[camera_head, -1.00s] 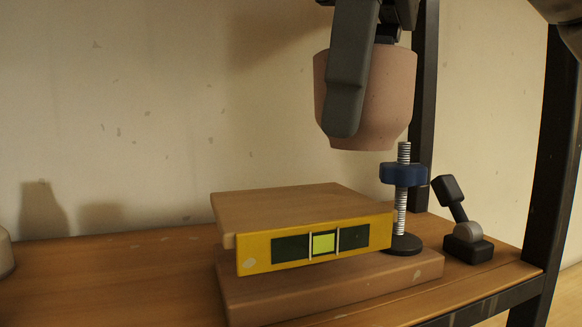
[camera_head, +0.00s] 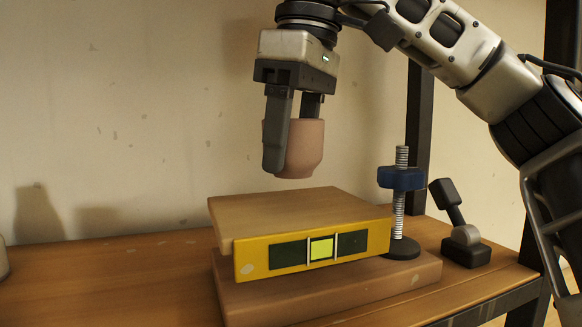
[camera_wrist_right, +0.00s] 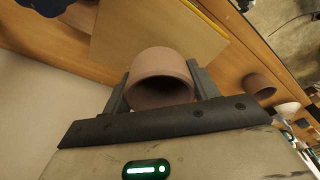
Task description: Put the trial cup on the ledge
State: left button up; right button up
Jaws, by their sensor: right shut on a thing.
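The trial cup, a pinkish clay cup (camera_head: 305,150), hangs upright in my right gripper (camera_head: 290,140), above the ledge. The gripper is shut on it, one finger on each side. In the right wrist view, the cup's open mouth (camera_wrist_right: 160,78) shows between the fingers. The ledge, a light wooden board (camera_head: 285,203), has a yellow strip (camera_head: 370,238) along its front with a level window (camera_head: 321,248). A gap of wall shows between the cup's base and the board. My left gripper is out of view.
A brown slab (camera_head: 330,296) lies under the ledge. At its right stands a threaded post with a blue nut (camera_head: 400,178). Right of that is a black lever device (camera_head: 466,250). Dark uprights (camera_head: 419,130) flank the right. Another brown cup (camera_wrist_right: 258,85) shows in the right wrist view.

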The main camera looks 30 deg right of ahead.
aim_at(291, 170)
notch_tip(291, 170, down, 2)
jog(key=shift+f, duration=0.25)
jog(key=shift+w+d+f, duration=0.1)
jog(key=shift+w+f, duration=0.1)
jog(key=shift+f, duration=0.15)
jog(key=shift+f, duration=0.2)
jog(key=o, duration=1)
jog(key=shift+o, duration=0.2)
jog(key=shift+r, duration=0.15)
jog(key=shift+s+d+r, duration=0.1)
jog(key=shift+s+r, duration=0.1)
jog(key=shift+r, duration=1.05)
jog(key=shift+s+d+r, duration=0.1)
jog(key=shift+s+r, duration=0.05)
jog(key=shift+r, duration=1.15)
jog(key=shift+s+d+r, duration=0.1)
jog(key=shift+s+r, duration=0.1)
jog(key=shift+r, duration=1.05)
